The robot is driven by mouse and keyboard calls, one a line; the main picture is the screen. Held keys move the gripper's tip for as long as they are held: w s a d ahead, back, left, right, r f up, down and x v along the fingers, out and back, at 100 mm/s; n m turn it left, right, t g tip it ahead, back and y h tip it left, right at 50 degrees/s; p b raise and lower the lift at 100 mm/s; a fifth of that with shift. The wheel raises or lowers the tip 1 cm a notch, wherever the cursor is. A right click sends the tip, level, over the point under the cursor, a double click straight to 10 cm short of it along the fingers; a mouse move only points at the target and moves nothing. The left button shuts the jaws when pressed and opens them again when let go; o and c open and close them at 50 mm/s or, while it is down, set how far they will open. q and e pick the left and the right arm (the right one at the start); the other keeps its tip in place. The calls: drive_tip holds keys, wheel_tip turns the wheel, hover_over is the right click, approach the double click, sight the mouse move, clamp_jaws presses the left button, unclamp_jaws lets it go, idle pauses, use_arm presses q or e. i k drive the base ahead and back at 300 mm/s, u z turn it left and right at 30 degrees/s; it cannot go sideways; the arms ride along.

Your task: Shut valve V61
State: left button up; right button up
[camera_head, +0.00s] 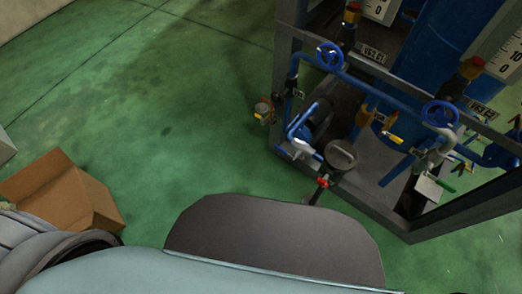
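No label that I can read clearly as V61 shows. Two blue handwheels sit on the piping of the rig: one handwheel (330,56) at the upper middle and another handwheel (440,114) at the right. A white label (373,55) by the first handwheel seems to end in 61, but it is too small to be sure. A small red valve handle (323,182) sits low at the rig's near side. Whether any of these valves is open or shut cannot be told. Neither of my grippers is in view.
The dark metal frame (430,231) of the rig, with blue pipes and a blue tank (450,40), fills the right side. An open cardboard box (62,192) lies at the lower left. The green floor (170,110) between them is clear.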

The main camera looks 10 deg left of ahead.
sight(279, 149)
drive_tip(key=u, duration=1.5)
drive_tip(key=k, duration=1.65)
drive_tip(key=z, duration=0.95)
